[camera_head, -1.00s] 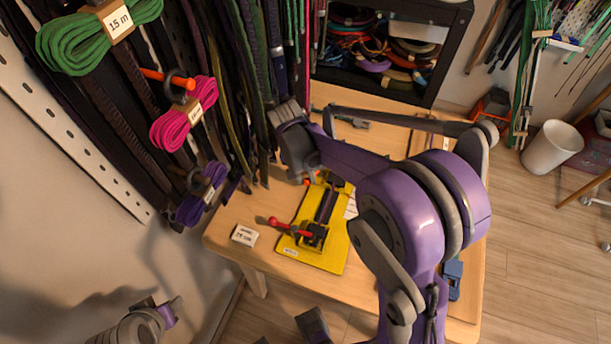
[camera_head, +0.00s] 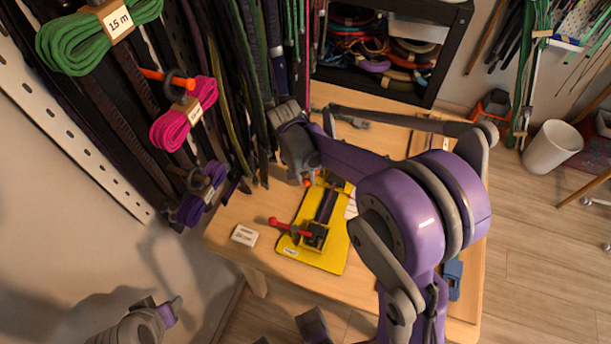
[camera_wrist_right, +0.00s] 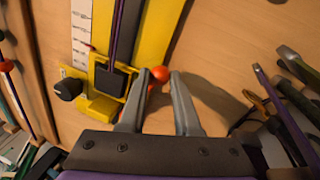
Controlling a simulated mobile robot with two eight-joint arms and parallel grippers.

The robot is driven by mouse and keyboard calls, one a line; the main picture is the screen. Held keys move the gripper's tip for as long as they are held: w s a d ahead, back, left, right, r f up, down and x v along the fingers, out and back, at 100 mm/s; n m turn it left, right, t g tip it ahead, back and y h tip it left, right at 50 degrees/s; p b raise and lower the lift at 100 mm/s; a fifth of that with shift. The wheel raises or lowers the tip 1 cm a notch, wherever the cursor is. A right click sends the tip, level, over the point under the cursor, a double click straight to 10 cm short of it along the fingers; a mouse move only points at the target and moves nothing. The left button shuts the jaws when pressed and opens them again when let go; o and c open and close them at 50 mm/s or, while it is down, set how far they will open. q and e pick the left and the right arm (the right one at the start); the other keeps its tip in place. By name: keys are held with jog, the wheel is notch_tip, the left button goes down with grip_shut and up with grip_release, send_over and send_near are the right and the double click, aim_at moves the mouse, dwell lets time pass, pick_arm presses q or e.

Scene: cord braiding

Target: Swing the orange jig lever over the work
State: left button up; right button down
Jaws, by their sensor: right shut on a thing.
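The yellow jig board (camera_head: 333,257) lies on the wooden table, with a dark cord (camera_head: 325,207) running along it. A red-knobbed lever (camera_head: 275,222) sticks out left at its near end. My right gripper (camera_head: 309,180) is at the far end of the jig. An orange knob (camera_head: 306,183) shows just at its tips. In the right wrist view, the orange lever knob (camera_wrist_right: 160,74) sits between the two fingertips (camera_wrist_right: 164,82), beside the black clamp block. My right arm hides part of the board's right side. Only grey and purple parts of my left arm show at the lower left; its jaws cannot be made out.
A small white label card (camera_head: 244,235) lies left of the jig. Hanging cords and bundles such as the pink one (camera_head: 184,112) crowd the wall on the left. A blue tool (camera_head: 453,279) lies at the table's right edge. A white bin (camera_head: 551,148) stands on the floor.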

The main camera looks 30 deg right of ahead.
jog(key=shift+w, duration=0.15)
dwell(0.3)
jog(key=w+m, duration=0.1)
jog(key=m, duration=0.2)
jog(key=shift+w+a+m+g+y+b, duration=0.15)
jog(key=shift+w+m+g+y+b, duration=0.15)
jog(key=shift+w, duration=0.1)
jog(key=w+m, duration=0.1)
jog(key=m, duration=0.1)
jog(key=shift+w+m, duration=0.2)
jog(key=shift+m, duration=0.2)
jog(key=w+m, duration=0.1)
jog(key=d+m+y, duration=0.1)
jog(key=m, duration=0.1)
jog(key=shift+w+m+b, duration=0.3)
jog(key=shift+w+b, duration=0.05)
jog(key=shift+w+d+m+y, duration=0.2)
jog(key=shift+w+d+m, duration=0.2)
jog(key=shift+m, duration=0.6)
jog(key=shift+w+d+m+y, duration=0.2)
jog(key=shift+w+d+m, duration=0.2)
jog(key=shift+m, duration=0.6)
jog(key=c, duration=0.6)
grip_release()
jog(key=shift+r, duration=0.1)
